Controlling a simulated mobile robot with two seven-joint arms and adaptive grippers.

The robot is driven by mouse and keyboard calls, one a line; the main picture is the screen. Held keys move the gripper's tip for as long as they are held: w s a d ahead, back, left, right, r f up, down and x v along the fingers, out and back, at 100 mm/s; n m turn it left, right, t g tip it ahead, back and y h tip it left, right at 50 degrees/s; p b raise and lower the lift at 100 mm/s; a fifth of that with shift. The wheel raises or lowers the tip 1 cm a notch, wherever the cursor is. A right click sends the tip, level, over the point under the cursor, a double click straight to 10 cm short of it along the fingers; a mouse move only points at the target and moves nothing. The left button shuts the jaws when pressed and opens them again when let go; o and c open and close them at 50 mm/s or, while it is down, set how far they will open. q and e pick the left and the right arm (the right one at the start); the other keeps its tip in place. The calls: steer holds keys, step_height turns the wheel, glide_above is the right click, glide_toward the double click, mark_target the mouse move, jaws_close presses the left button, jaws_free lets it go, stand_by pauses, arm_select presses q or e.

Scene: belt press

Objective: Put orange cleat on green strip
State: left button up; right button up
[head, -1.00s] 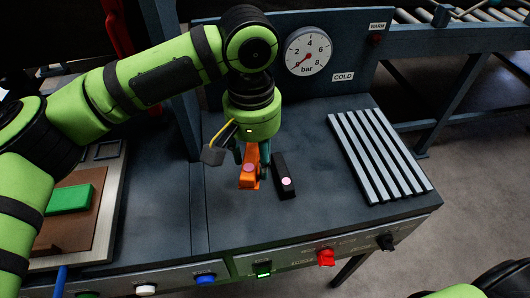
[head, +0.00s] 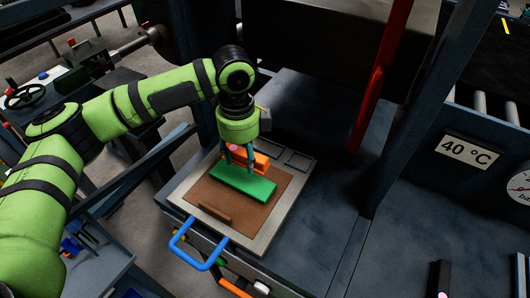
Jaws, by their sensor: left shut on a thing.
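My left gripper (head: 238,160) points down and is shut on the orange cleat (head: 262,161). The green strip (head: 243,186) lies on the brown plate (head: 272,199) of a framed tray (head: 258,240). The cleat shows just behind and partly over the strip's far edge. I cannot tell whether the cleat touches the strip. The fingers hide part of the cleat. My right gripper is not in view.
A small brown bar (head: 214,213) lies on the plate in front of the strip. The tray has a blue handle (head: 182,237). A red lever (head: 378,85) and a dark post stand to the right. A black cleat (head: 440,279) stands at the lower right.

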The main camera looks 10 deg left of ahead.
mark_target(237, 161)
arm_select(q)
steer(key=shift+a, duration=0.55)
steer(key=shift+a+m, duration=0.15)
steer(key=shift+m, duration=0.25)
steer(key=shift+r, duration=0.1)
steer(key=shift+r+p, duration=0.1)
steer(key=shift+p, duration=0.5)
step_height(237, 161, down, 4)
steer(key=shift+b, duration=0.55)
steer(key=shift+f+b, duration=0.3)
steer(key=shift+f, duration=0.75)
